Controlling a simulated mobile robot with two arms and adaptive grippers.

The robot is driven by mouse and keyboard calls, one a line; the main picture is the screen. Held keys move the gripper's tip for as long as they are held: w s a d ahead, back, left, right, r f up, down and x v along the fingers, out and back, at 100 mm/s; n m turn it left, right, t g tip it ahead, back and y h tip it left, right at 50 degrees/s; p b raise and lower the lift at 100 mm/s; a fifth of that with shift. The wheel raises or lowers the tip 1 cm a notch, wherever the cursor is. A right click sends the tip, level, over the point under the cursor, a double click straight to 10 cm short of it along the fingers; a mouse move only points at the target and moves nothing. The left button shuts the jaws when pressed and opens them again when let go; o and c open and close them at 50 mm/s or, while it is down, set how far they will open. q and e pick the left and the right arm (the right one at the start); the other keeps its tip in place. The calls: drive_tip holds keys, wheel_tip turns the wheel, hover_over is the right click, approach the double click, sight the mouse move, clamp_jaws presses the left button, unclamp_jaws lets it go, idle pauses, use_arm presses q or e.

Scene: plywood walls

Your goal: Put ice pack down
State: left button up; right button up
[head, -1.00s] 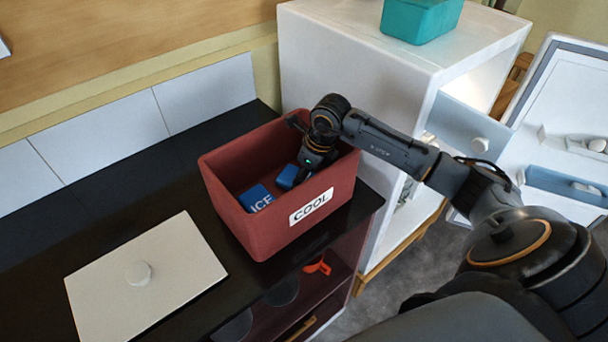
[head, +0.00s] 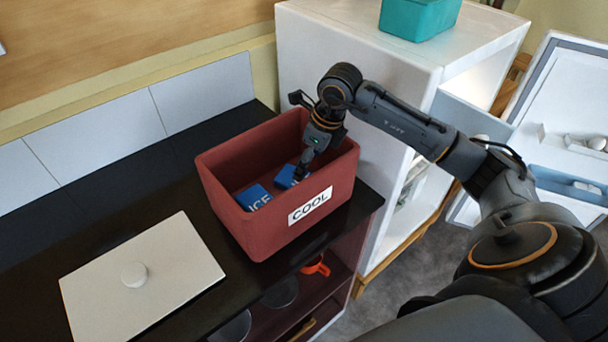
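A blue ice pack (head: 254,198) with white "ICE" lettering lies inside the red box (head: 233,221) labelled "COOL". A second blue ice pack (head: 288,176) is beside it in the box, just under my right gripper (head: 304,172). My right gripper reaches down into the box from above with its fingertips at this second pack. The fingers are small and partly hidden, so I cannot tell whether they grip the pack or are apart. My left gripper is not in the view.
A pale lid (head: 142,284) with a round knob lies on the dark counter (head: 120,215), left of the box. A white fridge (head: 345,75) stands behind, with a teal bin (head: 420,18) on top and its door open at right.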

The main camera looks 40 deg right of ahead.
drive_tip(key=v, duration=0.5)
drive_tip(key=shift+r+b, duration=0.35)
